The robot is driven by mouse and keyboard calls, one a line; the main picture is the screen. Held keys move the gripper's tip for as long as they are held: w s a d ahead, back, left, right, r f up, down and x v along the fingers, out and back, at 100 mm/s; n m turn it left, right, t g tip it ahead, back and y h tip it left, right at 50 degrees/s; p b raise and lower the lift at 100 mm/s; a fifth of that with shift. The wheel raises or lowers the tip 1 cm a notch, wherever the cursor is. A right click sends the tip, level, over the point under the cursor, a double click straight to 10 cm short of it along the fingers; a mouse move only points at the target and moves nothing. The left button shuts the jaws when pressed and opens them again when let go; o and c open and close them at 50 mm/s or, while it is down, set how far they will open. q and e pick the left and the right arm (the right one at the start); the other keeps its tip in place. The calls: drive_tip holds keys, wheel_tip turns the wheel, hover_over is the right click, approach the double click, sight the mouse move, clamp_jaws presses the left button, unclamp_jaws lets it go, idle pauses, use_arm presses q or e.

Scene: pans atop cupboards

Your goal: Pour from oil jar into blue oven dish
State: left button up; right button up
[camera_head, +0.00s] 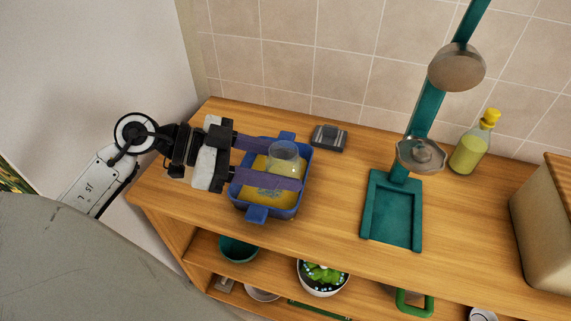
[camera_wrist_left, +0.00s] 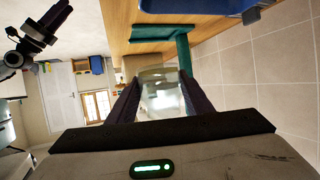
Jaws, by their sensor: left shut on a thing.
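My left gripper (camera_head: 270,166) is shut on a clear glass jar (camera_head: 285,153), with one finger on each side of it. The jar also shows between the fingers in the left wrist view (camera_wrist_left: 160,92). The gripper holds the jar above the blue oven dish (camera_head: 257,213), which stands at the left end of the wooden counter. Yellow content shows in the dish, partly hidden by the fingers. I cannot tell the jar's exact tilt or how much is in it. The dish's blue edge shows at the top of the left wrist view (camera_wrist_left: 200,8).
A dark grey box (camera_head: 329,138) sits behind the dish. A teal stand (camera_head: 392,211) with a round metal part is to the right. A yellow-capped bottle (camera_head: 469,149) and a beige box (camera_head: 546,230) stand farther right. Shelves below hold a white bowl (camera_head: 322,287).

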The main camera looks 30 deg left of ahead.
use_arm(q)
drive_tip(key=w+a+f, duration=0.2)
drive_tip(key=w+a, duration=0.1)
drive_tip(key=a, duration=0.1)
drive_tip(key=w+a+f, duration=0.2)
drive_tip(key=w+a, duration=0.2)
drive_tip(key=a, duration=0.1)
drive_tip(key=w+a+f, duration=0.2)
drive_tip(key=w+a, duration=0.1)
drive_tip(key=a, duration=0.2)
drive_tip(key=shift+w+a+f, duration=0.2)
drive_tip(key=shift+w+f, duration=0.1)
drive_tip(key=shift+f, duration=0.05)
drive_tip(key=shift+s+d+r+m, duration=0.1)
drive_tip(key=shift+d+m, duration=0.1)
drive_tip(key=shift+m, duration=0.1)
drive_tip(key=m+t+y, duration=0.1)
drive_tip(key=m+y, duration=0.1)
drive_tip(key=d+m+t+y, duration=0.1)
drive_tip(key=m+y, duration=0.1)
drive_tip(key=y, duration=0.1)
drive_tip(key=s+d+r+m+y, duration=0.1)
drive_tip(key=m+y, duration=0.1)
drive_tip(key=y, duration=0.1)
drive_tip(key=shift+d+r+t, duration=0.1)
drive_tip(key=shift+d+t, duration=0.05)
drive_tip(key=shift+t, duration=0.25)
idle(0.4)
drive_tip(key=shift+y, duration=0.3)
